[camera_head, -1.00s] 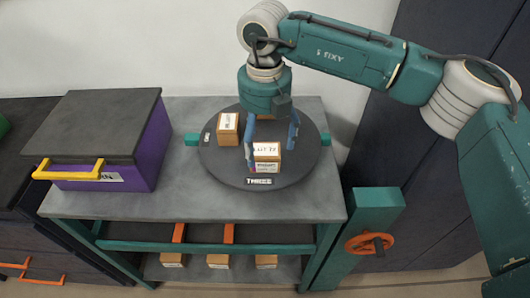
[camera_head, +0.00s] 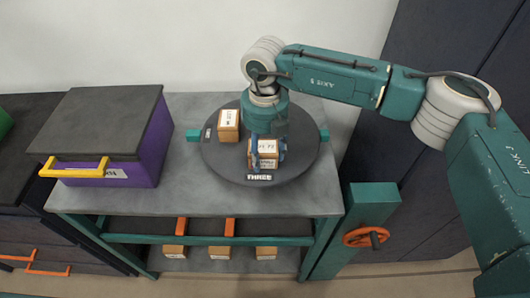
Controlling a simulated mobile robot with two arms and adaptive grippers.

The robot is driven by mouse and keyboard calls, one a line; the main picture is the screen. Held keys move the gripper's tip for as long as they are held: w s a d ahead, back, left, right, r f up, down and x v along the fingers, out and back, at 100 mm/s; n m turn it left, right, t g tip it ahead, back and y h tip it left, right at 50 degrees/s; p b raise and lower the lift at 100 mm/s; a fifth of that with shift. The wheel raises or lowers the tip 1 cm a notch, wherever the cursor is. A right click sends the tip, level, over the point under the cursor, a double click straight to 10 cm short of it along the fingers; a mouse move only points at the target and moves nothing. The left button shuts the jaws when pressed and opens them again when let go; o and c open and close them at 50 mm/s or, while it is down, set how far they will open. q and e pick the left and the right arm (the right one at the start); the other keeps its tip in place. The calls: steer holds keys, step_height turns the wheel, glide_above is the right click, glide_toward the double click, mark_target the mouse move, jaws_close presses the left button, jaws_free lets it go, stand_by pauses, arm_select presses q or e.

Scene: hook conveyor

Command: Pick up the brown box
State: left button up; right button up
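Brown boxes with white labels stand on a dark round turntable (camera_head: 225,163) marked THREE. One brown box (camera_head: 264,158) is at the front of the turntable. Another brown box (camera_head: 228,125) stands at its back left. My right gripper (camera_head: 268,152) points down at the front box from above. One blue finger overlaps the box's left part and the other is at its right side. Whether the fingers press on the box cannot be told. The gripper body hides the area behind the front box. My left gripper is out of view.
A purple bin (camera_head: 136,165) with a dark lid and yellow handle stands left on the grey table (camera_head: 200,196). Several boxes, one here (camera_head: 220,252), sit on the lower shelf. A teal post with an orange handwheel (camera_head: 366,237) stands at the right.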

steer(key=shift+c, duration=1.4)
